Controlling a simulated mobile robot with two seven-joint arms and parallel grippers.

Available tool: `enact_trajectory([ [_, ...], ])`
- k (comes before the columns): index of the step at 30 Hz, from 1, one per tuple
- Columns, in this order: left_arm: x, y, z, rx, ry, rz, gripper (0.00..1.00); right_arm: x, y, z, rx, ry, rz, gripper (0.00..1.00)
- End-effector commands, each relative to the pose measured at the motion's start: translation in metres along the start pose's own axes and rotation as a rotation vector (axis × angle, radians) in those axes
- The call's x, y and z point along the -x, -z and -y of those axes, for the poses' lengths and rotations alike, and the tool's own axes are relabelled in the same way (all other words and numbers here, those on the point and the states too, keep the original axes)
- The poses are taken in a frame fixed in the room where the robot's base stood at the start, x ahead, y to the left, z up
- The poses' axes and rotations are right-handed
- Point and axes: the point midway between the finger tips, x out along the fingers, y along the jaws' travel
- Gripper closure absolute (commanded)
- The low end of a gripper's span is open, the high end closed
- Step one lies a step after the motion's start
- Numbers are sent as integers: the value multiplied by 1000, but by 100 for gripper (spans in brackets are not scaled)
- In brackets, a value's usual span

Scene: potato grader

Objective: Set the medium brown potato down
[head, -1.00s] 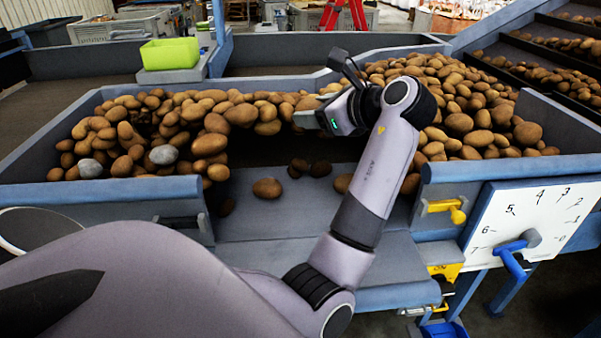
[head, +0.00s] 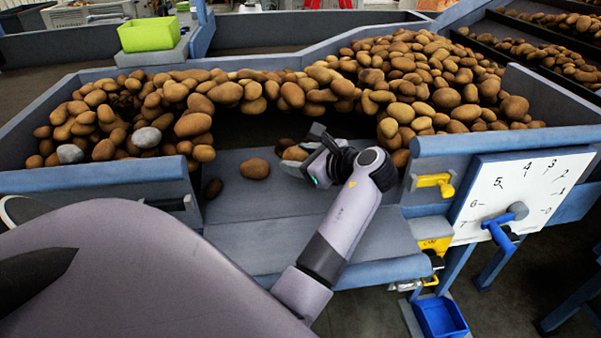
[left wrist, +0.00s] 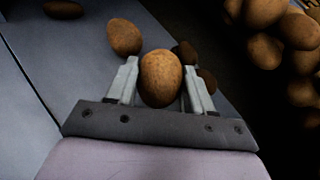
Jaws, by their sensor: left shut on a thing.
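The medium brown potato (left wrist: 160,78) sits between the two fingers of my left gripper (left wrist: 160,92) in the left wrist view. The fingers are shut on its sides. In the head view my left gripper (head: 300,166) is low over the grey sorting shelf (head: 262,202), at the front opening of the trough. The held potato (head: 296,153) is partly hidden there by the gripper. I cannot tell whether it touches the shelf. My right gripper is not in view.
A loose potato (head: 255,168) lies on the shelf left of my gripper, and a darker one (head: 213,188) lies by the left wall. Potato heaps fill the trough on both sides. Two grey lumps (head: 146,137) lie in the left heap. The front shelf is clear.

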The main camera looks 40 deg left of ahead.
Motion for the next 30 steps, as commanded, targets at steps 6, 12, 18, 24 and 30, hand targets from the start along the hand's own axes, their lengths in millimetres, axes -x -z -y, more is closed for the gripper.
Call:
enact_trajectory([
  [6,-13,30,-8,-5,-1,0,81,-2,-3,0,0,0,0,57],
  [12,-14,34,-9,-1,0,0,81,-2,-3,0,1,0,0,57],
  [18,-15,34,-9,-3,-1,0,81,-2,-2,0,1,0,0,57],
  [24,-16,37,-10,-2,-1,-1,22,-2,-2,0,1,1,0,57],
  [30,-16,37,-10,-3,-3,-2,22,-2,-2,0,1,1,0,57],
])
